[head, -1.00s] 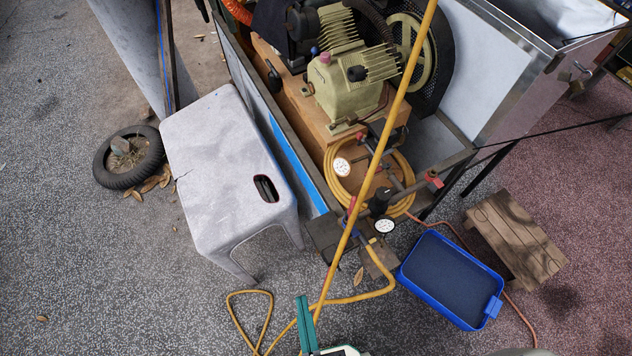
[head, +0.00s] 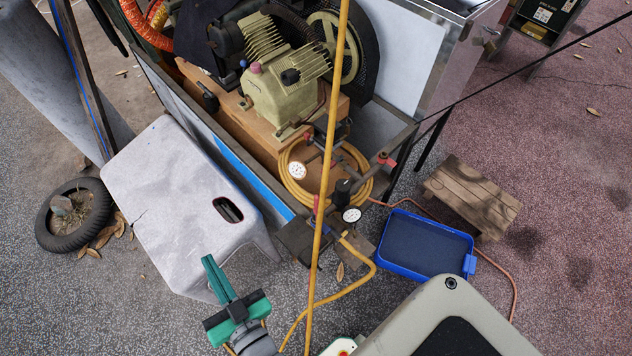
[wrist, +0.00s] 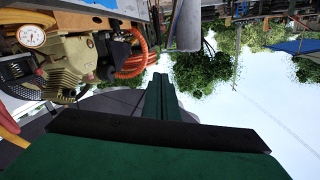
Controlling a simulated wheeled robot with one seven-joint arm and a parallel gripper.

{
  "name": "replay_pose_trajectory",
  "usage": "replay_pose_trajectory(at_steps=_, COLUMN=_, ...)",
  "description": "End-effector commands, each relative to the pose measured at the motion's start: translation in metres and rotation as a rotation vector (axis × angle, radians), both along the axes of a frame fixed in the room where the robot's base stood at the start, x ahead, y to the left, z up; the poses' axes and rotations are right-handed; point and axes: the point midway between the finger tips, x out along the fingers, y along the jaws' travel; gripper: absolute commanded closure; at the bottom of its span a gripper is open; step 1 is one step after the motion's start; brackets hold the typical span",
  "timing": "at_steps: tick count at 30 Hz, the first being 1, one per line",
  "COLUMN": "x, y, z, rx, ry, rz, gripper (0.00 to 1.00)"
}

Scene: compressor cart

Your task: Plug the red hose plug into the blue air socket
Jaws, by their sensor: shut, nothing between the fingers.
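My gripper (head: 209,262) has green fingers, shut together and empty, in front of the white stool's lower edge in the head view. The fingers also show closed in the wrist view (wrist: 161,98), pointing at foliage and sky. I cannot pick out the red hose plug or the blue air socket for certain. Small red and dark fittings (head: 316,204) sit by the gauges at the cart's near corner, right of my gripper and apart from it. A yellow hose (head: 365,278) runs from there toward the bottom edge.
The white stool (head: 160,190) stands left of the cart, with a tyre (head: 75,215) beyond it. A blue tray (head: 425,245) and a wooden step (head: 470,195) lie right. A straight yellow line (head: 331,120) crosses the view. The compressor (head: 285,95) sits on the cart.

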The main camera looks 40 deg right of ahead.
Motion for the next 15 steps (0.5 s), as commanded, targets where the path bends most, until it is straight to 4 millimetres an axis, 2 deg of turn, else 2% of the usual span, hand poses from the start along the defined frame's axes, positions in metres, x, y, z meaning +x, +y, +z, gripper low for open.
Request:
replay_pose_trajectory(at_steps=1, x=0.021, y=0.000, z=0.015, rx=0.012, ry=-0.036, rz=0.004, gripper=1.00)
replay_pose_trajectory(at_steps=6, x=0.078, y=0.005, z=0.060, rx=0.025, ry=-0.129, rz=0.056, gripper=1.00)
replay_pose_trajectory(at_steps=9, x=0.106, y=0.008, z=0.091, rx=0.013, ry=-0.184, rz=0.098, gripper=1.00)
replay_pose_trajectory(at_steps=15, x=0.151, y=0.013, z=0.155, rx=-0.059, ry=-0.286, rz=0.203, gripper=1.00)
